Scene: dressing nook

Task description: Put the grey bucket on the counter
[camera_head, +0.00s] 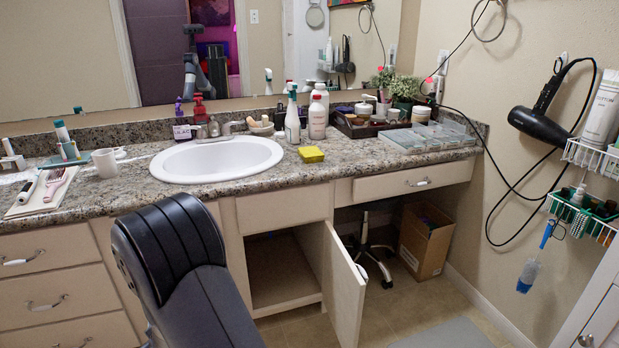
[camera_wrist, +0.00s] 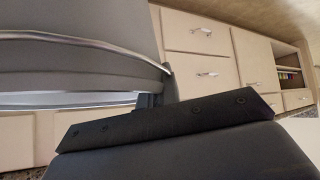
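The grey bucket (camera_wrist: 75,25) fills the upper left of the wrist view, very close, with a thin metal handle arcing across its side. The wrist picture is upside down, with the counter side low. My gripper (camera_wrist: 158,92) shows there as dark fingers close together at the middle of a black bar, meeting the bucket's rim. It looks shut on the rim, though the contact is partly hidden. The head view shows only my dark arm; gripper and bucket are hidden there. The granite counter (camera_head: 330,162) runs along the wall, with a white sink set in it.
A yellow sponge (camera_head: 311,154), bottles (camera_head: 318,112), a dark tray (camera_head: 345,124) and clear boxes (camera_head: 432,134) stand on the counter. A white mug (camera_head: 105,162) is at left. The counter front between sponge and boxes is fairly bare. A cabinet door (camera_head: 343,285) stands open.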

